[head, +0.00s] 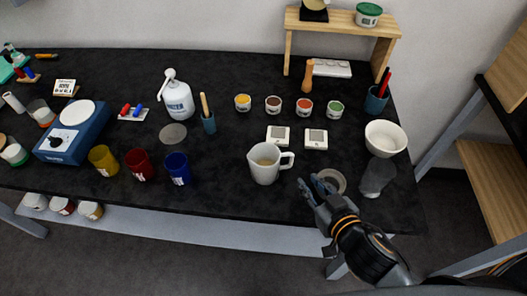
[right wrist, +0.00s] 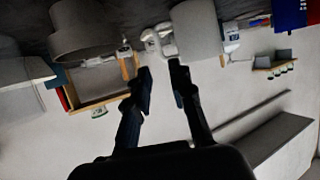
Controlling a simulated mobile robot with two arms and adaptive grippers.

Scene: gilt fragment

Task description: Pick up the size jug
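The size jug (head: 265,163) is a pale grey-white jug with a spout and a handle on its right side, standing upright near the front middle of the black table. Something tan shows inside it. My right gripper (head: 313,188) is just right of the jug, near its handle, with its fingers apart and nothing seen between them. In the right wrist view, which looks upside down, the jug's body (right wrist: 198,32) and its handle show beyond the open fingertips (right wrist: 161,72). I cannot tell whether the fingers touch the handle. My left gripper is not in view.
A clear grey cup (head: 378,178) and a white bowl (head: 385,138) are further right. Two small white square devices (head: 316,139) lie behind the jug. A blue cup (head: 177,168) stands left, with free table between.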

